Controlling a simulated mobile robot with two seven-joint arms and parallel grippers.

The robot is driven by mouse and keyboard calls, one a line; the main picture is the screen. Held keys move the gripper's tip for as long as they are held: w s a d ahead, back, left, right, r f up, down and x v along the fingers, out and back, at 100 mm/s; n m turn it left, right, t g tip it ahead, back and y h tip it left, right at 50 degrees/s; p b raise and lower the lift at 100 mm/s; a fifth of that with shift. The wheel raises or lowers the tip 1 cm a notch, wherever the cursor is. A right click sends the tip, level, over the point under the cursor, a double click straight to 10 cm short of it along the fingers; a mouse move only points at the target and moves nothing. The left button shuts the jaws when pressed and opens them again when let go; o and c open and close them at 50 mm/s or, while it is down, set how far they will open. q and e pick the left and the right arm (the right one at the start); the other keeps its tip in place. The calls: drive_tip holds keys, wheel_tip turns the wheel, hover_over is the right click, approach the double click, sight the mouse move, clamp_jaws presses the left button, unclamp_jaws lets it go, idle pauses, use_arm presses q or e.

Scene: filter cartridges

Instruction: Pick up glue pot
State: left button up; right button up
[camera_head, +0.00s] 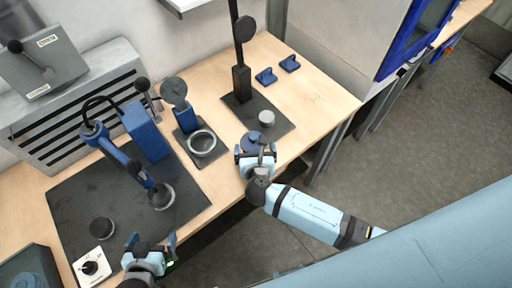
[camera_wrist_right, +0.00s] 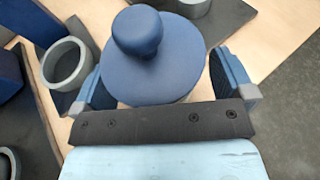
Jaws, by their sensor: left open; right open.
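The likely glue pot is a round blue-lidded pot with a knob (camera_head: 252,137), standing on the wooden table near its front edge. In the right wrist view its blue lid (camera_wrist_right: 155,72) fills the upper middle. My right gripper (camera_head: 256,155) is open, with one finger on each side of the pot; it also shows in the right wrist view (camera_wrist_right: 163,85). I cannot tell whether the fingers touch the pot, and its lower body is mostly hidden under the lid. My left gripper (camera_head: 151,242) is open and empty over the front left of the table.
A grey ring (camera_head: 202,142) sits on a dark plate left of the pot. A light round puck (camera_head: 266,117) and a black post (camera_head: 242,82) stand on a dark mat behind it. Two blue brackets (camera_head: 266,76) (camera_head: 290,63) lie farther back. A blue arm-like fixture (camera_head: 129,165) stands left.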

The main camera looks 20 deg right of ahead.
drive_tip(key=shift+s+a+r, duration=0.2)
drive_tip(key=shift+s, duration=0.1)
drive_tip(key=shift+c, duration=0.8)
clamp_jaws()
drive_tip(key=shift+w, duration=0.1)
